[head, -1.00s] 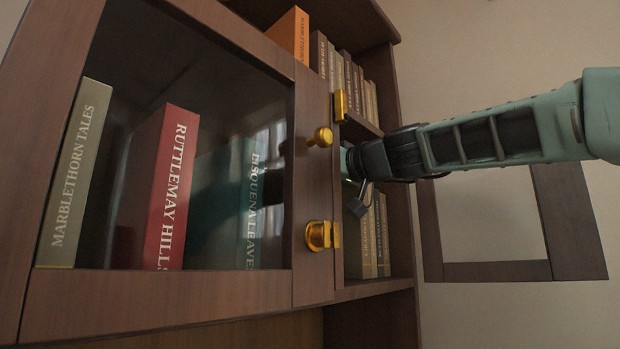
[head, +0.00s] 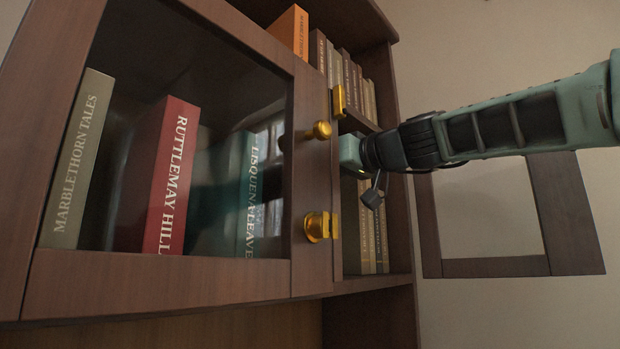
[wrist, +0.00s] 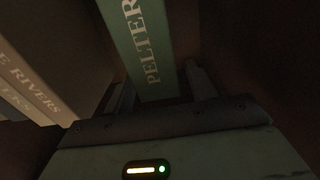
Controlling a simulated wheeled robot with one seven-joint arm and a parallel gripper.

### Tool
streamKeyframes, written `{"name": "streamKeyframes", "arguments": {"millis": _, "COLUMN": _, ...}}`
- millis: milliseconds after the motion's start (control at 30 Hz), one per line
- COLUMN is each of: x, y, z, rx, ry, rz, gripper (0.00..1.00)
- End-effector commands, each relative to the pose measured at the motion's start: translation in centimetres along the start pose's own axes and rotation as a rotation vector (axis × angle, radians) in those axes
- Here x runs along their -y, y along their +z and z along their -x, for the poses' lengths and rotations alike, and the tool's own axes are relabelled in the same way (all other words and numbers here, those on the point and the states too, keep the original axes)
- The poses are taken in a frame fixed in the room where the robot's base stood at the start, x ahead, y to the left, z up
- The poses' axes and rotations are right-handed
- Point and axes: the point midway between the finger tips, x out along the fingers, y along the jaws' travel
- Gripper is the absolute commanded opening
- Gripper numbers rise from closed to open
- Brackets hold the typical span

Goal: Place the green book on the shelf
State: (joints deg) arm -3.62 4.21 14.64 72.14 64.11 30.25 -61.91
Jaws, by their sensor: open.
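A green book (wrist: 146,45), its spine lettered "PELTER…", stands upright in the wrist view. My gripper (wrist: 160,92) is open, with one finger at each side of the book's lower spine; I cannot tell whether they touch it. In the head view my gripper's body (head: 350,154) reaches into the shelf (head: 400,225) behind the door frame, which hides the fingers. A teal book lettered "LISQUENA LEAVES" (head: 247,200) stands behind the glass.
The glass door (head: 312,80) with brass knob (head: 320,130) and hinges stands left of my arm. A red book (head: 170,180) and an olive book (head: 76,160) show through it. Pale books (wrist: 30,75) stand left of my gripper. A wall frame (head: 500,268) hangs at right.

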Motion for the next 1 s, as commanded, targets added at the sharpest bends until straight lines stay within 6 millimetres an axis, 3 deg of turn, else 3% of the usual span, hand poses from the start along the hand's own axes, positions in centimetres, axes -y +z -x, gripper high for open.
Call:
{"name": "streamKeyframes", "arguments": {"millis": 200, "x": 0.0, "y": 0.5, "z": 5.0, "rx": -0.002, "ry": 0.003, "rz": 0.003, "gripper": 0.56}}
{"name": "streamKeyframes", "arguments": {"millis": 433, "x": 0.0, "y": 0.3, "z": 8.3, "rx": 0.0, "ry": 0.001, "rz": 0.0, "gripper": 0.56}}
{"name": "streamKeyframes", "arguments": {"millis": 1000, "x": 0.0, "y": 0.1, "z": 9.2, "rx": 0.001, "ry": -0.001, "rz": -0.001, "gripper": 0.56}}
